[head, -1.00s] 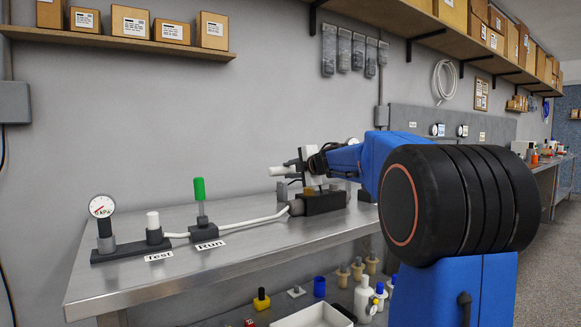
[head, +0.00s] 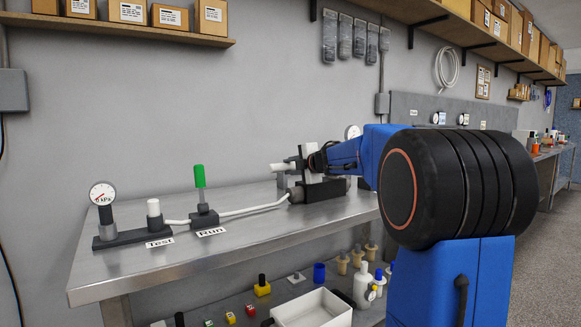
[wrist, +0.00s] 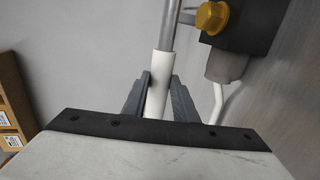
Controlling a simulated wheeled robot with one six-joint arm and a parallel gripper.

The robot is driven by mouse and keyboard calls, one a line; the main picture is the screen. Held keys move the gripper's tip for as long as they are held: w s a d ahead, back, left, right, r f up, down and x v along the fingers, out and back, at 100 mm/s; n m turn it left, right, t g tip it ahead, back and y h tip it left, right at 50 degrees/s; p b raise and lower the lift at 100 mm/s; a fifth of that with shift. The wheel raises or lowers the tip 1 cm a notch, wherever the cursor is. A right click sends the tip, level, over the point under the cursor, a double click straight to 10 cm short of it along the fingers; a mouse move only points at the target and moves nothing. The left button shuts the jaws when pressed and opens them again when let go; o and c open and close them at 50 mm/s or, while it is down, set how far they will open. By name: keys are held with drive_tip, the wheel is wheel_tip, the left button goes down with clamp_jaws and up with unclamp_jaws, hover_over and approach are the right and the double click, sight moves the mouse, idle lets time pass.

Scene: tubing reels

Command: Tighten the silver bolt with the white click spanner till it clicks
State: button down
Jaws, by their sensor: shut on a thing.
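The white click spanner shows in the wrist view as a white handle (wrist: 158,85) with a silver shaft (wrist: 171,25) running up out of the frame. My gripper (wrist: 158,85) is shut on the handle, one grey finger on each side. In the head view my gripper (head: 312,165) is above a black block (head: 325,189) on the bench, with the white handle (head: 280,167) sticking out to its left. A brass-coloured bolt head (wrist: 211,17) sits on the block, right of the shaft. The spanner's working end is out of the wrist frame. I cannot make out the silver bolt.
White tubing (head: 253,209) runs along the steel bench (head: 270,240) to a green-handled valve (head: 200,190) at the "Run" label. A gauge (head: 103,195) and white-capped post (head: 154,212) stand at the left. A white tray (head: 312,309) and bottles are below. The bench front is clear.

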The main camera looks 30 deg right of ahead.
drive_tip(key=shift+f, duration=1.25)
drive_tip(key=shift+r, duration=0.1)
drive_tip(key=shift+w+a, duration=0.1)
drive_tip(key=shift+w, duration=0.2)
drive_tip(key=shift+w+a+m+h, duration=0.1)
drive_tip(key=shift+w+m+h, duration=0.45)
drive_tip(key=shift+w, duration=0.25)
drive_tip(key=shift+w+h, duration=0.3)
drive_tip(key=shift+h, duration=0.05)
drive_tip(key=shift+w+m+h, duration=0.4)
drive_tip(key=shift+w+m, duration=0.05)
drive_tip(key=shift+w, duration=0.15)
drive_tip(key=shift+w+m+g+h, duration=0.15)
drive_tip(key=shift+w+m+h, duration=0.4)
drive_tip(key=shift+w, duration=0.5)
drive_tip(key=shift+w+m+g+h, duration=0.15)
drive_tip(key=shift+w+m+h, duration=0.4)
drive_tip(key=shift+w, duration=0.45)
drive_tip(key=shift+w+d+m+g+h, duration=0.25)
drive_tip(key=shift+w+m+h, duration=0.15)
drive_tip(key=shift+w+h, duration=0.45)
drive_tip(key=shift+w+d+m+g+h, duration=0.2)
drive_tip(key=shift+w+m+h, duration=0.3)
drive_tip(key=shift+w, duration=0.5)
